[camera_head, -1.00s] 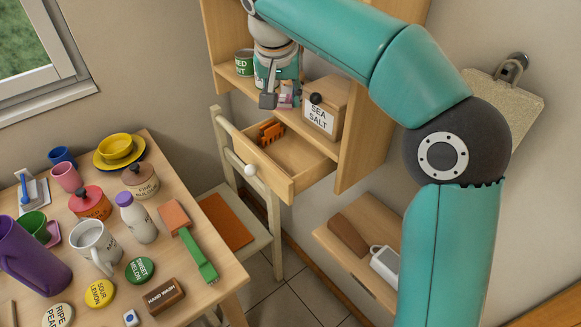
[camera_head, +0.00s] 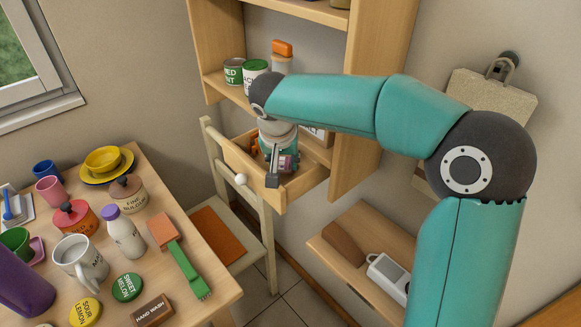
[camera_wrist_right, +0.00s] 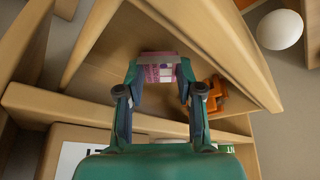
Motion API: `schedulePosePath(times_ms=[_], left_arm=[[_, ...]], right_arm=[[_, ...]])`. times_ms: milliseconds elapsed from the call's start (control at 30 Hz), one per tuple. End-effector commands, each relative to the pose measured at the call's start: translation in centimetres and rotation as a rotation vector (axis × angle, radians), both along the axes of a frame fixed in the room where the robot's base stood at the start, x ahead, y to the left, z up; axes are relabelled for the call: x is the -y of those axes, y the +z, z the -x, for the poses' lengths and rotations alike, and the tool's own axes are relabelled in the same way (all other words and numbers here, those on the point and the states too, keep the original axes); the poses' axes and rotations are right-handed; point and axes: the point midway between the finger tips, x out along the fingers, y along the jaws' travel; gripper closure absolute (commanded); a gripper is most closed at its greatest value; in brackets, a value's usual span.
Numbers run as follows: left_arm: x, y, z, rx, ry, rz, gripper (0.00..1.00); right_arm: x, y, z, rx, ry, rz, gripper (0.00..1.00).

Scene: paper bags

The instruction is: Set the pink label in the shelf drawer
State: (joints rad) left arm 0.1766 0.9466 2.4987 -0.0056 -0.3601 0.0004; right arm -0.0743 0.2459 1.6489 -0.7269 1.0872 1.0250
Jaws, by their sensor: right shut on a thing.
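My right gripper (camera_head: 282,166) is shut on the pink label (camera_head: 289,163), low over the open shelf drawer (camera_head: 308,184). In the right wrist view the pink label (camera_wrist_right: 158,66) sits between the fingertips (camera_wrist_right: 158,74), with the wooden drawer (camera_wrist_right: 140,30) around and below it. I cannot tell whether the label touches the drawer floor. An orange object (camera_wrist_right: 216,95) lies in the drawer beside the right finger; in the head view it is partly hidden by my gripper. My left gripper is not in view.
The drawer's white knob (camera_head: 240,180) faces a chair (camera_head: 215,232). Cans (camera_head: 233,72) stand on the shelf above; a labelled box (camera_head: 318,132) is mostly hidden by my arm. The table (camera_head: 150,210) at left is crowded with cups, jars and discs.

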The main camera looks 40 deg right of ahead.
Motion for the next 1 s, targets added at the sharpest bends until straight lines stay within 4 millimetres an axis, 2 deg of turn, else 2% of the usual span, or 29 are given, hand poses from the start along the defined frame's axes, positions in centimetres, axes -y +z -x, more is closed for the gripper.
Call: schedulePosePath(times_ms=[33,133,233,667,700,833,1000], left_arm=[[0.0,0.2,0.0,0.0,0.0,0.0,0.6],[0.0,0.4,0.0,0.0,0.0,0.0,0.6],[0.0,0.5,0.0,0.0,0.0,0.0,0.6],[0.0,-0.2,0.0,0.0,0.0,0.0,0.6],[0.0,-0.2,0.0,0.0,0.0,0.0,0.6],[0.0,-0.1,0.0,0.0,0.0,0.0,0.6],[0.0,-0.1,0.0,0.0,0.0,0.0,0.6]], right_arm=[[0.5,0.2,1.0,0.0,-0.003,0.0,0.74],[0.9,-0.1,2.1,-0.002,-0.002,0.0,0.74],[0.8,-1.1,1.9,-0.002,-0.001,-0.001,0.74],[0.8,-1.8,1.9,-0.001,-0.002,0.0,0.74],[0.8,-1.8,1.9,-0.001,-0.002,0.0,0.62],[0.8,-1.7,1.9,-0.003,-0.002,-0.001,0.41],[0.8,-1.7,1.9,-0.002,-0.003,0.0,0.39]])
